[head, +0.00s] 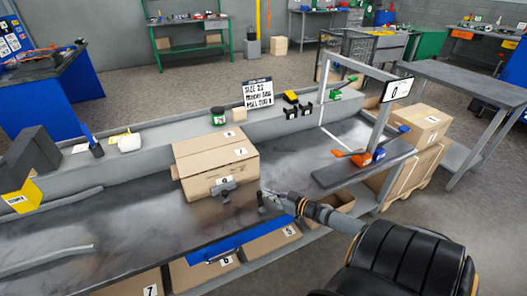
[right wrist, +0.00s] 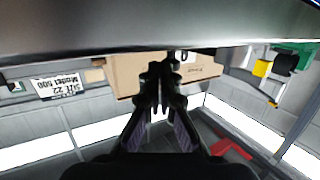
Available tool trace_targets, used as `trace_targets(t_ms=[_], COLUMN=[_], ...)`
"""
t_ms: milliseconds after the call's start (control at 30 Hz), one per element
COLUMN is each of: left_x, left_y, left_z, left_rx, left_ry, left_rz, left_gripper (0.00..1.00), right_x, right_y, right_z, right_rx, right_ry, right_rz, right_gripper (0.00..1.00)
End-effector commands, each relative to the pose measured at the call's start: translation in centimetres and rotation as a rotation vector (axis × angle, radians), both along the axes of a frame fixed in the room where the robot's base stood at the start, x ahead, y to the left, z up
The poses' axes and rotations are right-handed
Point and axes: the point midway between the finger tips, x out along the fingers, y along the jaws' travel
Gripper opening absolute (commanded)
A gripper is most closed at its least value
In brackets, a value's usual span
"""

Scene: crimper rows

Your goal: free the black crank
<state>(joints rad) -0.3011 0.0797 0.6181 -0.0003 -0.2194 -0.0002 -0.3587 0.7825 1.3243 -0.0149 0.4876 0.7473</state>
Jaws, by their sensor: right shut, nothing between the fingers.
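My right gripper (head: 268,198) is shut and empty, low over the workbench, just right of the grey bracket in front of the cardboard box. It also fills the middle of the right wrist view (right wrist: 160,85). I cannot pick out the black crank for sure. A small dark upright piece shows at the gripper's tip, and I cannot tell whether it is a finger or a crank. Small black pieces (head: 307,109) stand on the rear ledge, apart from the gripper. A grey bracket (head: 224,187) with a white tag stands against the box front. My left gripper is not in view.
The cardboard box (head: 205,161) stands mid-bench. A white sign (head: 258,92) is behind it. At right, a frame (head: 382,125) rises from a grey base with orange handles (head: 351,154) and a blue one. A blue drawer (head: 222,250) is under the front edge.

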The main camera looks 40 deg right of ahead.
Motion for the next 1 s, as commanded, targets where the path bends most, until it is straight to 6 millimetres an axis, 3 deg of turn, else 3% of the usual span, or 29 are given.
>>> trace_targets(t_ms=[400, 1000], left_x=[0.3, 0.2], left_y=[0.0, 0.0], left_z=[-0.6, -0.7], left_rx=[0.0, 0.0], left_ry=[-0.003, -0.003], left_rz=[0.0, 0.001], left_gripper=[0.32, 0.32], right_x=[1.5, 1.9], right_y=[0.8, 1.0], right_z=[0.0, 0.0], right_rx=[0.003, 0.001], right_ry=[-0.001, -0.001], right_rz=[-0.002, -0.002], right_gripper=[0.0, 0.0])
